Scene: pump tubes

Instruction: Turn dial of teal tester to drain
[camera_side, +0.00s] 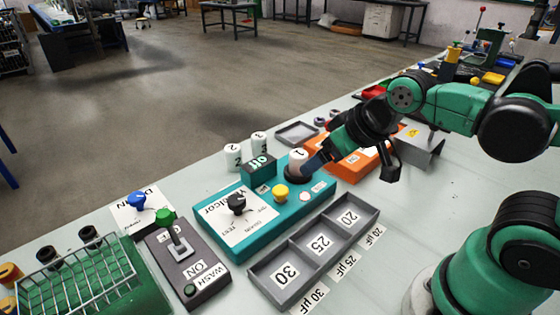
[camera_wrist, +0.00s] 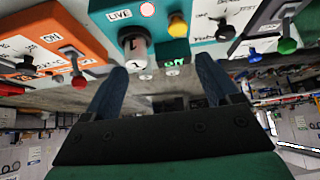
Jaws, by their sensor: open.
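The teal tester (camera_side: 232,247) lies on the bench in the middle of the side view and along the top of the wrist view (camera_wrist: 203,20). Its black dial (camera_side: 237,204) sits on a white plate marked with OFF, TEST and DRAIN; the dial also shows in the wrist view (camera_wrist: 225,31). I cannot tell which mark it points to. A white cylinder marked 1 (camera_side: 298,158) stands upright in the tester's socket. My gripper (camera_wrist: 160,80) is open and empty. In the side view, its visible finger is close beside the cylinder, away from the dial; contact cannot be told.
A grey lever box (camera_side: 187,262) stands left. A grey three-part tray (camera_side: 262,271) lies in front. Cylinders (camera_side: 233,156) stand behind; an orange box (camera_side: 352,168) is right.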

